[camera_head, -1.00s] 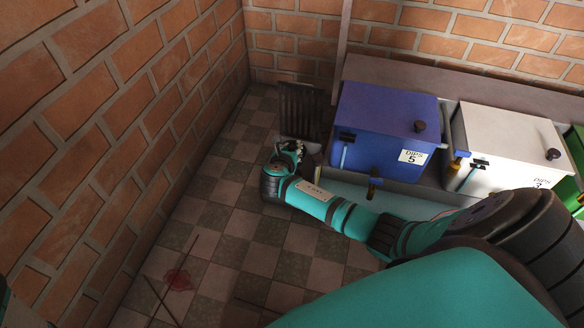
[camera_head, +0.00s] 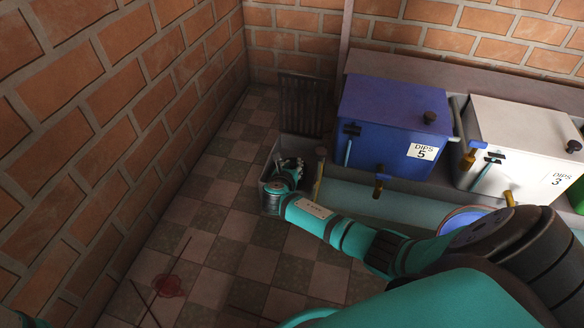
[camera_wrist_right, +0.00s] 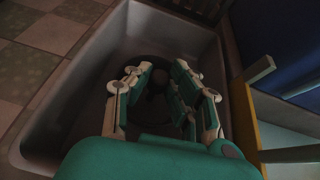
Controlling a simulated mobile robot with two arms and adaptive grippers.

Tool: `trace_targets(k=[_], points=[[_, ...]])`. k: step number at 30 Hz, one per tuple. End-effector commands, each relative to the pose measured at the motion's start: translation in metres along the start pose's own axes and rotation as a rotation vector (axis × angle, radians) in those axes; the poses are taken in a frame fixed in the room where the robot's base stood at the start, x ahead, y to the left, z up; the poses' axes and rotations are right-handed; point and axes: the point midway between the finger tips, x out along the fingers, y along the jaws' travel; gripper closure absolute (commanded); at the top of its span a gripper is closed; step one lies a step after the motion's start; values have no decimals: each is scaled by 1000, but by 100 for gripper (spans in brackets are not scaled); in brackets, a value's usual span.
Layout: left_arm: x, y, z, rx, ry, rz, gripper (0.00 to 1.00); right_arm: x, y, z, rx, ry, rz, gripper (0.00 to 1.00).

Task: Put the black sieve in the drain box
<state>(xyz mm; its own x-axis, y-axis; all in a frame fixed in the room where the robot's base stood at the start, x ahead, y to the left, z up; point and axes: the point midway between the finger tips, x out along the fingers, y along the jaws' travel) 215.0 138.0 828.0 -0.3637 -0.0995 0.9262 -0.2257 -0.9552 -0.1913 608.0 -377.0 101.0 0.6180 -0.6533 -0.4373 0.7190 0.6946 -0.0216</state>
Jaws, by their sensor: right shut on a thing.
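The drain box (camera_head: 305,146) is a grey open box on the floor near the left brick wall. In the right wrist view its pale grey wall (camera_wrist_right: 62,98) surrounds my gripper. My right gripper (camera_head: 291,165) is inside the box's opening, seen from above. In the right wrist view its two fingers (camera_wrist_right: 160,75) are closed around the dark knob of a round black thing, which looks like the black sieve (camera_wrist_right: 157,86). The sieve is dim and partly hidden by the fingers. I cannot tell whether it touches the box floor. My left gripper is out of view.
A dark slatted grate (camera_head: 305,103) stands upright behind the box. A blue tank (camera_head: 390,115) marked DIPS 5 and a white tank (camera_head: 520,145) marked DIPS 3 stand to the right, with taps. The tiled floor (camera_head: 215,225) in front is mostly clear.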

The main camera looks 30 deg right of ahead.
Motion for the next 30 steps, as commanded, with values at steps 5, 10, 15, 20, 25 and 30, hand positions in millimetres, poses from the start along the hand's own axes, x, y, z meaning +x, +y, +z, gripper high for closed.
trace_targets(k=[5,10,15,20,25,30], points=[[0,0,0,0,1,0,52,1,0,-2,0,0,0,69],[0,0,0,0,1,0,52,1,0,-2,0,0,0,57],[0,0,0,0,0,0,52,0,0,-1,0,0,0,57],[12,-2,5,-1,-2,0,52,-13,0,4,-2,2,2,57],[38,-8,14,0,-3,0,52,-49,0,7,-2,4,2,57],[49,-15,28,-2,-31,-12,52,-85,0,6,-2,3,2,57]])
